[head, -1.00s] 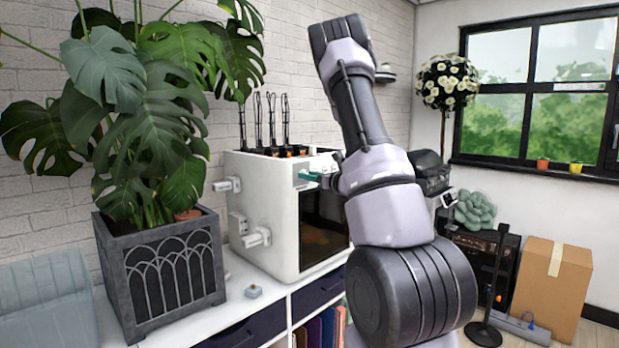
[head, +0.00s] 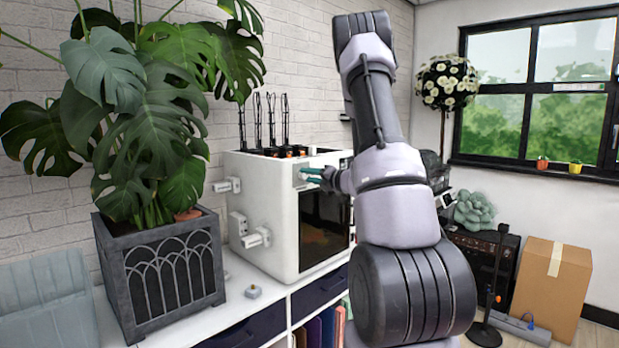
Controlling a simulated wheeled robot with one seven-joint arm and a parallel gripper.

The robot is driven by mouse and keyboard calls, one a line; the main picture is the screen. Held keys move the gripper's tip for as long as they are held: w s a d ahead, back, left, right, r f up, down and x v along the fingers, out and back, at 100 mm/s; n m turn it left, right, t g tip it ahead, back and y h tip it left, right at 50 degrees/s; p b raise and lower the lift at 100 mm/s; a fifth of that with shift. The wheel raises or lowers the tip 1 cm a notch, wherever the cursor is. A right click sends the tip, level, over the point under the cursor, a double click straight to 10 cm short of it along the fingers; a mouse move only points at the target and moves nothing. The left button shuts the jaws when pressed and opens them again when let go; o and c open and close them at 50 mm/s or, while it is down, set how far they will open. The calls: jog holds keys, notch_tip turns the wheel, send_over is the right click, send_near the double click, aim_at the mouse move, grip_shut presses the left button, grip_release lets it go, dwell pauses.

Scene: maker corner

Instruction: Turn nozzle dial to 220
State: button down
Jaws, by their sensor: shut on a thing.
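The white 3D printer (head: 265,210) stands on the white cabinet against the brick wall, with a dark front door (head: 325,225). My gripper (head: 305,174) is at the upper left of the printer's front face, above the door. Its two teal fingers show one above the other, with their tips at the panel, shut on what appears to be the nozzle dial. The dial itself is too small and too covered by the fingers to make out, and its setting cannot be read. My arm hides the printer's right side.
A large plant in a dark grey planter (head: 165,270) stands left of the printer. A small grey object (head: 253,291) lies on the cabinet top (head: 235,300) in front. A cardboard box (head: 550,288) and a dark stand are on the floor at right.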

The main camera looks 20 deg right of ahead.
jog(key=m, duration=0.5)
jog(key=shift+d, duration=0.1)
jog(key=m, duration=0.4)
jog(key=shift+f+m+y, duration=0.1)
jog(key=shift+m+y, duration=0.2)
jog(key=shift+m, duration=0.1)
dwell(0.3)
jog(key=shift+c, duration=2.4)
grip_release()
jog(key=v, duration=1.1)
jog(key=shift+w, duration=0.15)
